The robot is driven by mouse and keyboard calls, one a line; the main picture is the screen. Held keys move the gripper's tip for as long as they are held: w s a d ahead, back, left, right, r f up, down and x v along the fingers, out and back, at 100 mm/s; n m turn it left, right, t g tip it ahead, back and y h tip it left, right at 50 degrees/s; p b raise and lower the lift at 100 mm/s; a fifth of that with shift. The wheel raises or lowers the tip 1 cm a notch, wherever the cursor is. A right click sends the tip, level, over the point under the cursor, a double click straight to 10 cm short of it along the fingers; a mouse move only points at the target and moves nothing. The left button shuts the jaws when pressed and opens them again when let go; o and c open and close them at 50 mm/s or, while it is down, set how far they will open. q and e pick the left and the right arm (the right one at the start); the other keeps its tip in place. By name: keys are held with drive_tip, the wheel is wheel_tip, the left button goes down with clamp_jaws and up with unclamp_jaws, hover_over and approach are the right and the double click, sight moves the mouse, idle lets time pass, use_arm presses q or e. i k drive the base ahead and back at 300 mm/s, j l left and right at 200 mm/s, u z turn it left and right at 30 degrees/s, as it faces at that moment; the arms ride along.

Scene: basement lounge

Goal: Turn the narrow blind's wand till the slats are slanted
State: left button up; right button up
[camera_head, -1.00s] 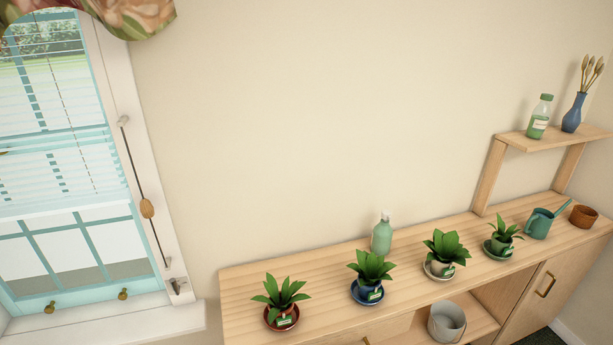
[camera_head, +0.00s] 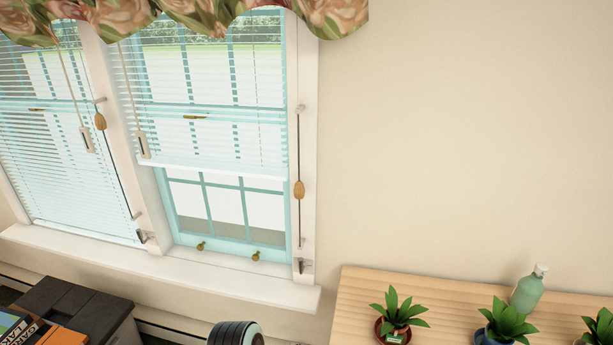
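Two blinds hang side by side. The left blind (camera_head: 45,160) reaches nearly to the sill; the right blind (camera_head: 235,150) stops about two-thirds down its window. Both have thin pale slats with gaps that show the window bars behind. I cannot tell which blind is the narrow one. Neither gripper is in view.
Dark rods with wooden knobs run down the frames, at the left window (camera_head: 100,121) and right window (camera_head: 299,189). A white sill (camera_head: 180,270) juts out below. A dark box (camera_head: 75,300) stands lower left. A wooden cabinet (camera_head: 360,285) with potted plants (camera_head: 398,310) and a green bottle (camera_head: 527,292) is lower right.

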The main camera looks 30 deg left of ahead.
sight(142, 140)
drive_tip(key=u, duration=2.05)
drive_tip(key=i+j, duration=0.3)
drive_tip(key=i, duration=0.15)
drive_tip(key=i+j+z, duration=0.15)
drive_tip(key=i+j, duration=0.15)
drive_tip(key=i, duration=0.15)
